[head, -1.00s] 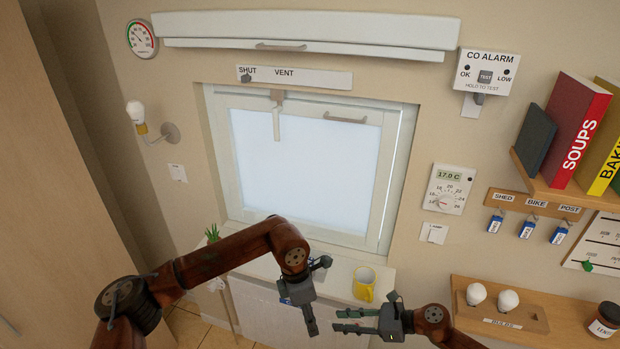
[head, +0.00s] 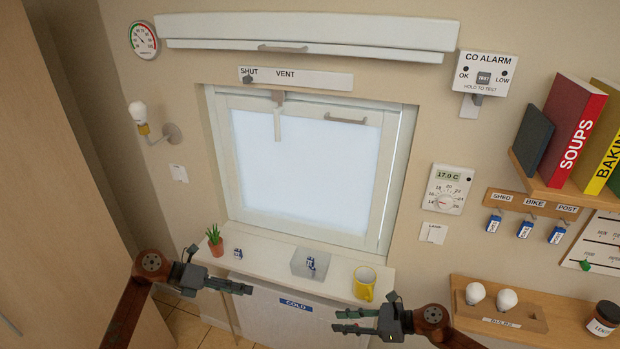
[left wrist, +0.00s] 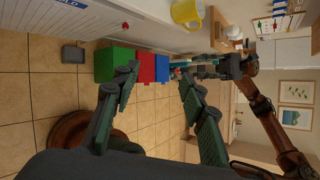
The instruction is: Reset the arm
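My left arm (head: 152,265) is at the lower left of the head view. Its gripper (head: 243,288) points right, in front of the window sill's left part, and holds nothing. In the left wrist view this gripper's fingers (left wrist: 157,73) are spread apart with nothing between them. My right gripper (head: 342,320) is at the bottom centre of the head view, fingers apart and empty, pointing left below the yellow mug (head: 364,284).
The sill (head: 270,249) carries a potted plant (head: 216,241), a translucent box (head: 311,262) and the mug. A bulb shelf (head: 545,320) is at right.

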